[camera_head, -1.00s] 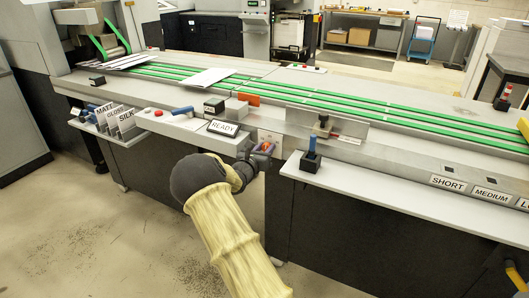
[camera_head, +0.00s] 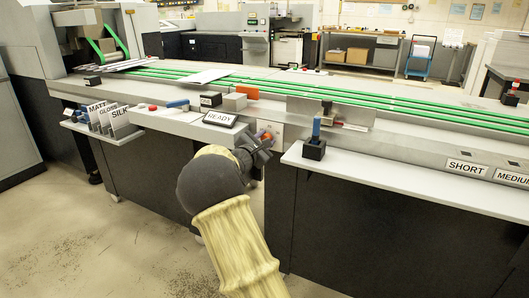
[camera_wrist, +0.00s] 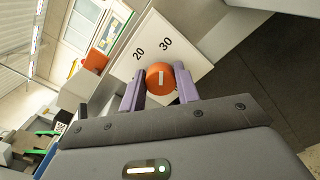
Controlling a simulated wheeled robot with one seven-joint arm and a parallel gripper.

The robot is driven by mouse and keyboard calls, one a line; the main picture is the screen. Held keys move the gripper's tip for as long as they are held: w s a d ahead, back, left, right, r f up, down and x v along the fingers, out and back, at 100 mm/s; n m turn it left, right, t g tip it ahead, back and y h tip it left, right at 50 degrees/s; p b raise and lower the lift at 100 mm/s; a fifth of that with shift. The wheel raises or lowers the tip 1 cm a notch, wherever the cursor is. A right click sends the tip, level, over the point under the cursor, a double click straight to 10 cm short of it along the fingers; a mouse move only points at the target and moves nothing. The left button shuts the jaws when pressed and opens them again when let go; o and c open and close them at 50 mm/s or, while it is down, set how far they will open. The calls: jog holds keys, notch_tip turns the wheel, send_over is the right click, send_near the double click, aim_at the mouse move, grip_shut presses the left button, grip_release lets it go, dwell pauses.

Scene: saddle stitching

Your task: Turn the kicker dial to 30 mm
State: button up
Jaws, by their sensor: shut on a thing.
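The kicker dial (camera_wrist: 160,77) is a round orange knob with a short white mark, on a white plate (camera_wrist: 184,52) printed "20" and "30". In the wrist view the mark is close to upright and lies nearer the line to "30" than to "20"; its exact reading is hard to tell. My gripper (camera_wrist: 160,88) has its two purple fingers on either side of the dial, shut on it. In the head view the dial (camera_head: 262,134) shows small and orange on the machine's front, with my gripper (camera_head: 261,142) at it.
A READY display (camera_head: 220,119) is left of the dial. A white shelf (camera_head: 370,172) with a blue-handled lever (camera_head: 315,138) juts out on the right. A ledge holds MATT, GLOSS and SILK cards (camera_head: 112,120). Green belts run along the top. Floor is clear at left.

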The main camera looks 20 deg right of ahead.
jog(key=shift+f+m+b, duration=0.2)
jog(key=shift+m+b, duration=0.6)
jog(key=shift+b, duration=0.35)
jog(key=shift+r, duration=0.1)
jog(key=o, duration=1)
jog(key=shift+c, duration=0.2)
jog(key=p+v, duration=0.2)
jog(key=v, duration=1.5)
jog(key=shift+s+a, duration=0.2)
